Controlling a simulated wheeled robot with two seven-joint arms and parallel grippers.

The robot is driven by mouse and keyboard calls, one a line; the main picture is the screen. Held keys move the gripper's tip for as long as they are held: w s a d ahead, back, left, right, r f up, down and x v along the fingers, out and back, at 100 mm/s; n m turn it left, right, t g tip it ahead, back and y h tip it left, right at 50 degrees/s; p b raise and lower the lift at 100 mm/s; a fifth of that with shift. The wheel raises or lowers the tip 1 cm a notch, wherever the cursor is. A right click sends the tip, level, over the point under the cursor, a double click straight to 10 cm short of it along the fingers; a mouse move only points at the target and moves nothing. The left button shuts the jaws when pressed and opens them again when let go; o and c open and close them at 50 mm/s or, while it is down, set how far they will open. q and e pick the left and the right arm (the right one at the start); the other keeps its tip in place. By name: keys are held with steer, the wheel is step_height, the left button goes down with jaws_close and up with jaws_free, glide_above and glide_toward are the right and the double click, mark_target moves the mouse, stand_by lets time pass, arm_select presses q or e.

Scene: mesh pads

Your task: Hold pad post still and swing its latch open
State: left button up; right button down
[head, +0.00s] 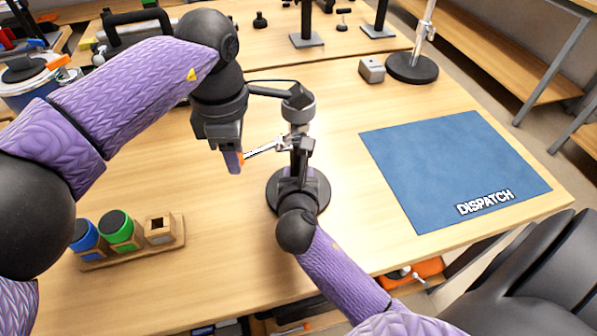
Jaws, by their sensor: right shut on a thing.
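The pad post stands near the middle of the table on a round black base (318,187). Its grey upper part (297,112) shows above my right gripper (300,148), which is shut on the post from the near side. My right wrist hides much of the lower post. A thin silver lever (264,148), which looks like the latch, sticks out to the left from the post.
A blue mat marked DISPATCH (450,165) lies at the right. A wooden rack (135,252) with blue and green-topped containers stands at the near left. A small grey block (371,69) and a black round-based stand (412,68) are behind. The table between rack and post is clear.

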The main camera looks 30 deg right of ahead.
arm_select(q)
jaws_close()
steer(key=o, duration=0.9)
jaws_free()
step_height(320, 180, up, 12)
